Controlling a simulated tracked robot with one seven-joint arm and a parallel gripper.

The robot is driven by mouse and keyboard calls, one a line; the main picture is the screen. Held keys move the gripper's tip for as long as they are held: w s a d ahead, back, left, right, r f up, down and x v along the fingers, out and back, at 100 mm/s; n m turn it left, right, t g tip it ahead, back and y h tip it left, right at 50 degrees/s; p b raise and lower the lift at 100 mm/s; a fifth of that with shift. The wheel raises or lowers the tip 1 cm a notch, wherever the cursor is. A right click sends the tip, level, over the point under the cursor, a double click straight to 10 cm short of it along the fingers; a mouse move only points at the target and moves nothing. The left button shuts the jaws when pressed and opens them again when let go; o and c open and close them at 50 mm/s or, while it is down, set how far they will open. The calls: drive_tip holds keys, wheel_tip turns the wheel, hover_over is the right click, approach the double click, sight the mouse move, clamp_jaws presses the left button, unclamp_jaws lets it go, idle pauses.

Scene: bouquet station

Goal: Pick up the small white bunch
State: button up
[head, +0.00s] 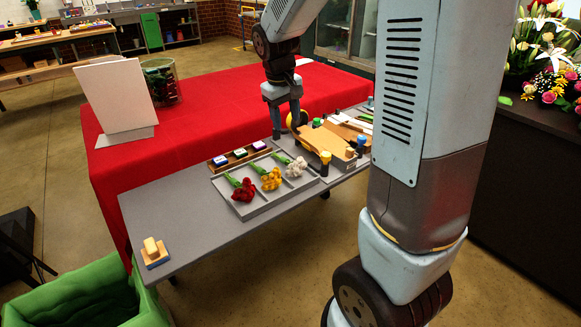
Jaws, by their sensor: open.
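The small white bunch (297,168) lies in the right compartment of a grey divided tray (243,212), its green stems pointing to the back left. A yellow bunch (271,181) lies in the middle compartment and a red bunch (244,192) in the left one. My gripper (286,131) points down with its jaws apart and empty. In the picture it is just above and behind the white bunch's stems. I cannot tell its exact height over the tray.
A rack of small colored blocks (239,156) stands behind the tray. A wooden fixture (325,143) with colored-capped pieces stands to the right. A yellow-topped block (153,251) sits at the grey table's left end. The table (205,240) is clear between them.

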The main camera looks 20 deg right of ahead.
wheel_tip(320, 180, down, 3)
drive_tip(key=w, duration=0.3)
hover_over(285, 159)
drive_tip(key=shift+n, duration=0.3)
drive_tip(key=f, duration=0.9)
drive_tip(key=shift+s, duration=0.35)
drive_tip(key=shift+w+f, duration=0.15)
drive_tip(key=shift+f, duration=1.15)
drive_tip(key=shift+w+f, duration=0.1)
drive_tip(key=shift+f, duration=1.15)
clamp_jaws()
